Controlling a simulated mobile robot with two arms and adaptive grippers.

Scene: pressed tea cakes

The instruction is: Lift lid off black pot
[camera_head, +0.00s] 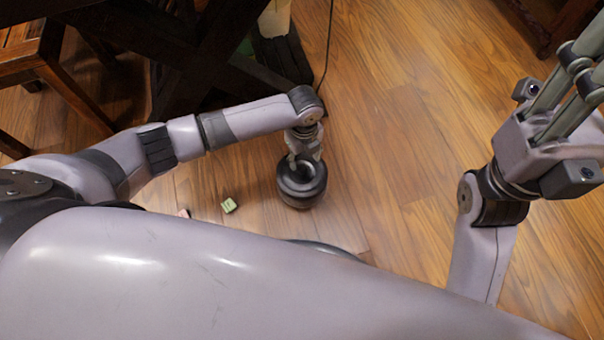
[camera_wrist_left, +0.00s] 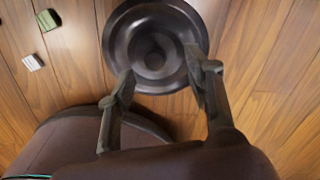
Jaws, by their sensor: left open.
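The black pot (camera_head: 301,193) stands upright on the wooden floor below my left arm. Its round black lid (camera_wrist_left: 133,42) is on it, with a knob (camera_wrist_left: 155,59) at the middle, seen from above in the left wrist view. My left gripper (camera_head: 303,162) points down over the pot and is open and empty. In the left wrist view its fingers (camera_wrist_left: 161,78) are spread on either side of the lid's near half, the knob a little beyond them. Whether the fingertips touch the lid cannot be told. My right gripper (camera_head: 565,95) is raised at the right, its fingertips not clearly shown.
A small green block (camera_head: 229,205) and a pale pinkish block (camera_head: 184,213) lie on the floor left of the pot. Dark wooden furniture (camera_head: 190,65) and a stool (camera_head: 35,60) stand at the back left. A thin cable (camera_head: 329,40) hangs behind the pot. The floor to the right is clear.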

